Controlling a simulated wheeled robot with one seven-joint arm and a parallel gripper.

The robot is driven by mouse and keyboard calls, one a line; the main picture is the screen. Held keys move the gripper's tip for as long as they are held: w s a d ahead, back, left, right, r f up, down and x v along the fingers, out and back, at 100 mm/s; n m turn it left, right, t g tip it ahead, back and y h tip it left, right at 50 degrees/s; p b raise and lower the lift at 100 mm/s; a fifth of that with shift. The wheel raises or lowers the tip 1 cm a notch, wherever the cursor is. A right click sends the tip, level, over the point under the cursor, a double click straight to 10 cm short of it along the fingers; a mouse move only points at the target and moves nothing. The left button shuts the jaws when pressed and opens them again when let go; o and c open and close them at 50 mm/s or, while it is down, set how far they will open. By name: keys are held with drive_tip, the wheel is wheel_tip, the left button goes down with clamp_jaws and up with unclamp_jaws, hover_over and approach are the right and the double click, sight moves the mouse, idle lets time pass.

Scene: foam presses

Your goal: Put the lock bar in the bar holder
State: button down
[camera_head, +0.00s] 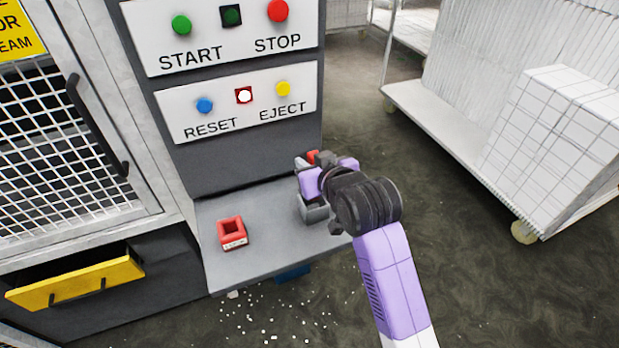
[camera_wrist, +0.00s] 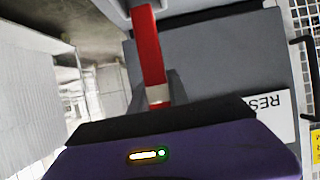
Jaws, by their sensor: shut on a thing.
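The red lock bar (camera_wrist: 149,52) runs from the top edge of the wrist view down to my gripper, with a pale band near its lower end. My gripper (camera_wrist: 160,92) is shut on it. In the head view my gripper (camera_head: 305,172) is over the right part of the grey shelf, and only a bit of the red bar (camera_head: 312,156) shows. A hollow red square holder (camera_head: 232,233) with a small white label stands on the shelf to the left, apart from my gripper. A grey block (camera_head: 313,211) is just below my gripper, partly hidden; I cannot tell whether the bar touches it.
The control panel (camera_head: 240,105) with its buttons rises behind the grey shelf (camera_head: 265,253). A mesh door (camera_head: 70,150) and a yellow-fronted drawer (camera_head: 75,283) are at left. A white cart (camera_head: 440,115) stands at right. White bits lie on the floor.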

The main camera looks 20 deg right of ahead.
drive_tip(key=shift+f, duration=2.6)
drive_tip(key=shift+f, duration=0.1)
drive_tip(key=shift+f, duration=0.1)
drive_tip(key=c, duration=1.3)
unclamp_jaws()
drive_tip(key=shift+o, duration=0.2)
drive_tip(key=shift+r, duration=0.25)
drive_tip(key=shift+s, duration=0.4)
drive_tip(key=v, duration=1.1)
drive_tip(key=shift+b, duration=0.45)
